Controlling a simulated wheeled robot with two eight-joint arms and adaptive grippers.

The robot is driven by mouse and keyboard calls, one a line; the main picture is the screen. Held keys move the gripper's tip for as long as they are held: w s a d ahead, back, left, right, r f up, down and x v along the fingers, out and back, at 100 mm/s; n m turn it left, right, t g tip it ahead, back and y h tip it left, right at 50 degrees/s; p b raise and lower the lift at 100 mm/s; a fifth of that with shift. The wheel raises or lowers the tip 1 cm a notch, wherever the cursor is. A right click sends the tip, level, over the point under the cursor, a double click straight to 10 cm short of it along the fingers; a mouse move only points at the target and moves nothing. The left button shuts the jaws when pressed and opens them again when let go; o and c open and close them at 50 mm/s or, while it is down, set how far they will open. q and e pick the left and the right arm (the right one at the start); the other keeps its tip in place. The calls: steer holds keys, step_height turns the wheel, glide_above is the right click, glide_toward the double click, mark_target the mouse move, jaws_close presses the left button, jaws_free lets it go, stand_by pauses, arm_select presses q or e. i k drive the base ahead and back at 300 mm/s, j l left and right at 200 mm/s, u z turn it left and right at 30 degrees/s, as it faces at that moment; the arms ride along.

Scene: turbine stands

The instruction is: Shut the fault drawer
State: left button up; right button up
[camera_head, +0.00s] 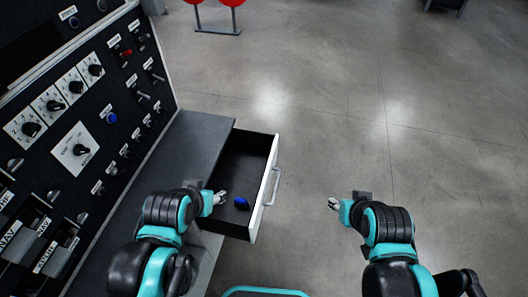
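The drawer (264,188) stands open, pulled out to the right from under the dark ledge of the control console. Its inside is dark, its front panel is white, and a pale bar handle (276,187) is on the outer face. A small blue object (241,203) lies in it. My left gripper (221,198) is over the near left part of the drawer opening, left of the blue object. My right gripper (333,204) is over the floor, to the right of the drawer front and apart from the handle. Both grippers are too small here to judge their fingers.
The console panel (100,112) with knobs, switches and labels fills the left side. Its dark ledge (180,150) runs beside the drawer. A stand with red discs (232,2) is at the top. The grey floor right of the drawer is clear.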

mark_target(245, 167)
steer(key=l+u, duration=0.2)
steer(key=k+l+u, duration=0.1)
steer(key=l, duration=0.45)
steer(key=k+l, duration=0.1)
steer(key=l, duration=0.45)
steer(key=l+u, duration=0.05)
